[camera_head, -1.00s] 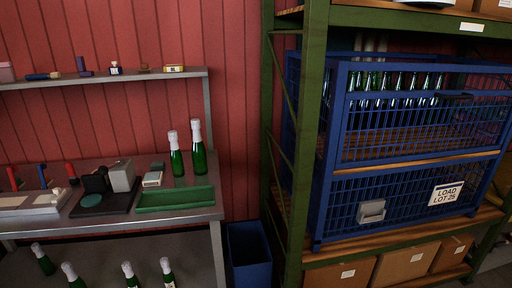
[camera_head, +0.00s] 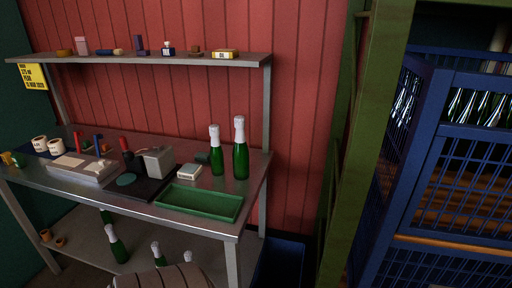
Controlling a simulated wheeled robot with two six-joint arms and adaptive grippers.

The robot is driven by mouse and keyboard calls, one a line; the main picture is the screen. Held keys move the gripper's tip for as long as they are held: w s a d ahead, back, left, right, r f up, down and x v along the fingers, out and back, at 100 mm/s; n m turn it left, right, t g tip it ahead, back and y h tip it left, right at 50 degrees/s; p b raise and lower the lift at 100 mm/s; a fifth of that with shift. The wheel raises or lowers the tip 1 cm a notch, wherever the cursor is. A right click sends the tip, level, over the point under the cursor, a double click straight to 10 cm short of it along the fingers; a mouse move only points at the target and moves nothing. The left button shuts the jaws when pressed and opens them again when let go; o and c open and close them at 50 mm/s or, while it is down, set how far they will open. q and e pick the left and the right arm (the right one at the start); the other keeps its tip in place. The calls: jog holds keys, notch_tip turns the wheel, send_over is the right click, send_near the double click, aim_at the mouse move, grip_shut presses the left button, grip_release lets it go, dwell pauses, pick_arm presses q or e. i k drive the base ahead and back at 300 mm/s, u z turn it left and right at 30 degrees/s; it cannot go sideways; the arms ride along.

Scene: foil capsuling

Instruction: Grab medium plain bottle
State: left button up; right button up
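Two green bottles with white foil tops stand upright at the right end of the metal bench: a shorter one (camera_head: 216,160) and a taller one (camera_head: 240,158) beside it on the right. Further bottles (camera_head: 470,106) show inside the blue cage at the right. I cannot tell which bottle is the medium plain one. Neither of my grippers is in view.
A green tray (camera_head: 198,202) lies at the bench's front right edge (camera_head: 232,232). A grey box (camera_head: 159,162) and small white box (camera_head: 190,171) stand behind it. A green post (camera_head: 365,150) and the blue cage (camera_head: 430,170) close off the right. A brown object (camera_head: 165,277) shows at bottom.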

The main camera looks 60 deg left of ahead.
aim_at(241, 155)
jog(key=u, duration=0.6)
jog(key=i, duration=0.95)
jog(key=u, duration=0.7)
